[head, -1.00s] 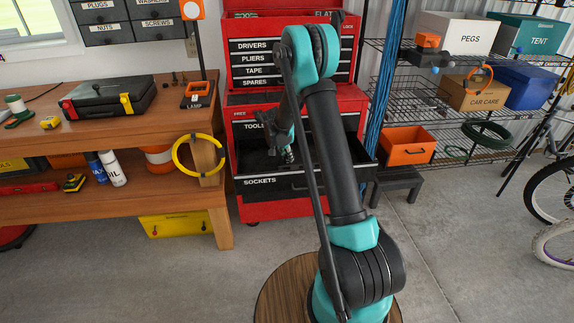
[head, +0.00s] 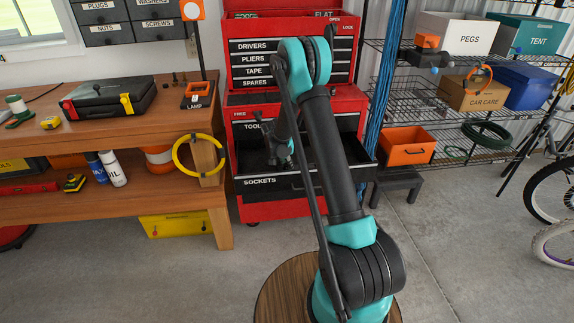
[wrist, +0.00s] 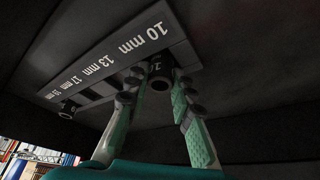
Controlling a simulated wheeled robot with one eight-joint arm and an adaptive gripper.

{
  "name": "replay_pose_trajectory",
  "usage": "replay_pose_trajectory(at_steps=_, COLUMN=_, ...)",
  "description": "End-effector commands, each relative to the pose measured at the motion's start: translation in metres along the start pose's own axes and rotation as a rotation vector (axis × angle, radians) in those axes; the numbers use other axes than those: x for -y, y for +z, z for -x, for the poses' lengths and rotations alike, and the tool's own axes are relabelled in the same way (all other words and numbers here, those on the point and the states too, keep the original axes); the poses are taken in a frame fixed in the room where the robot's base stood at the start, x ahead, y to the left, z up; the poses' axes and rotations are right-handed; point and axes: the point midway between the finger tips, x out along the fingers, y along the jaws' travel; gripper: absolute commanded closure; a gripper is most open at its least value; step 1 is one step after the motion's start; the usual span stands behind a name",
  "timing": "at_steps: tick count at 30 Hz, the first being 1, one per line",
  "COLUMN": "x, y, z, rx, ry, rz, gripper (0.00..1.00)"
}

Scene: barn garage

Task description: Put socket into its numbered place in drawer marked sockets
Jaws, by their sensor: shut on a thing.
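The drawer marked sockets (head: 318,184) is pulled out from the red tool chest. My gripper (head: 283,158) is over or inside it, partly hidden by my arm. In the wrist view my gripper (wrist: 159,92) is shut on a dark round socket (wrist: 159,80), held between the two fingertips. A grey label rail (wrist: 115,57) in the drawer reads 10 mm, 13 mm, 17 mm and a smaller label at its far end. The held socket is near the 10 mm end. The picture does not show whether it is seated.
The dark drawer walls (wrist: 265,100) are close around my gripper. The wooden workbench (head: 130,125) stands to the left, with a yellow ring (head: 178,163) at its corner.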

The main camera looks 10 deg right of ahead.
Motion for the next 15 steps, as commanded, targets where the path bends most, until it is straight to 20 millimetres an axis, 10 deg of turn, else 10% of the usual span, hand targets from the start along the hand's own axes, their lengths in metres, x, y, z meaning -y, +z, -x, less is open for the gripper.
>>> replay_pose_trajectory(at_steps=7, x=-0.0013, y=0.0057, z=-0.0086, rx=0.011, ry=0.002, rz=-0.003, gripper=1.00)
replay_pose_trajectory(at_steps=8, x=-0.0014, y=0.0060, z=-0.0089, rx=0.011, ry=0.002, rz=-0.003, gripper=0.74)
replay_pose_trajectory(at_steps=15, x=-0.0012, y=0.0061, z=-0.0083, rx=0.011, ry=0.002, rz=-0.003, gripper=0.57)
